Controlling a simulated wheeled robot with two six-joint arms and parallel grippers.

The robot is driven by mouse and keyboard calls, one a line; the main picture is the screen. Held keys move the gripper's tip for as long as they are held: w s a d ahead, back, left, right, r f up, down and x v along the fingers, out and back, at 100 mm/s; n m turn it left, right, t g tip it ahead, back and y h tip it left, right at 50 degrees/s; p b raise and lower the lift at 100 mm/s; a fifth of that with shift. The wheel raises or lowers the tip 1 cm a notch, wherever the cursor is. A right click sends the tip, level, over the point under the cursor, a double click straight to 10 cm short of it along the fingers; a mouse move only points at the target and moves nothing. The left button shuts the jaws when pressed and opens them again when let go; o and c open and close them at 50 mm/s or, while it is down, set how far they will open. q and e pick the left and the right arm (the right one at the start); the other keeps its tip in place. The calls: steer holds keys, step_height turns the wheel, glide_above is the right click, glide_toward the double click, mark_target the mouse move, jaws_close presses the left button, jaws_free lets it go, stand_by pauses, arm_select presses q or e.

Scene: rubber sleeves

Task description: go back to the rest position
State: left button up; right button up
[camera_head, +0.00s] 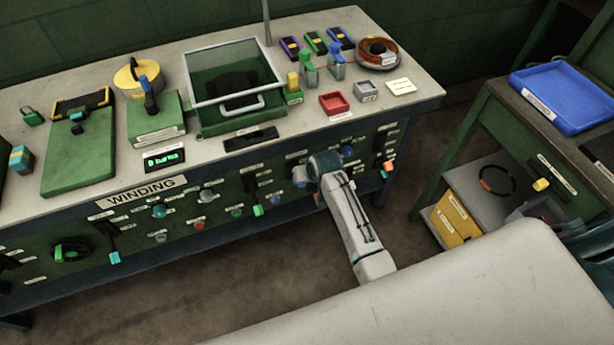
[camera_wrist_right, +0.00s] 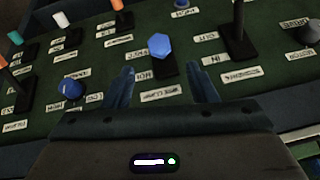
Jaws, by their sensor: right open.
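My right arm reaches from the lower right to the front panel (camera_head: 220,200) of the winding bench in the head view. Its gripper (camera_head: 325,165) is close to the panel, with its fingers hard to make out there. In the right wrist view the gripper (camera_wrist_right: 161,90) is open, its two blue fingers apart with nothing between them. A blue hexagonal knob (camera_wrist_right: 159,45) on a black lever stands just beyond the fingertips, between them in the picture. Whether the fingers touch anything cannot be told. My left gripper is not in view.
A second blue knob (camera_wrist_right: 71,88) sticks out left of the fingers, and a tall black lever (camera_wrist_right: 237,35) rises to the right. A blue tray (camera_head: 565,97) is on the right-hand bench. Open floor (camera_head: 440,150) lies between the benches.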

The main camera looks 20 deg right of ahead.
stand_by(0.7)
steer(key=s+d+f+g+h+b, duration=0.1)
steer(key=s+d+f, duration=0.1)
steer(key=s+f, duration=0.95)
steer(key=s+d+f+g+b, duration=0.1)
steer(key=s+d+f, duration=0.2)
steer(key=s+f, duration=0.8)
steer(key=s+d+f+g, duration=0.1)
steer(key=s+d+f, duration=0.1)
steer(key=s+f, duration=0.4)
steer(key=s+d+f+n+b, duration=0.1)
steer(key=s+f, duration=0.5)
steer(key=s, duration=0.8)
steer(key=s+d+f+g+b, duration=0.1)
steer(key=s+d+f, duration=0.2)
steer(key=s+f, duration=0.3)
steer(key=s, duration=0.4)
steer(key=shift+s+f+g+h, duration=0.2)
steer(key=shift+f+g+h, duration=0.1)
steer(key=shift+h, duration=0.1)
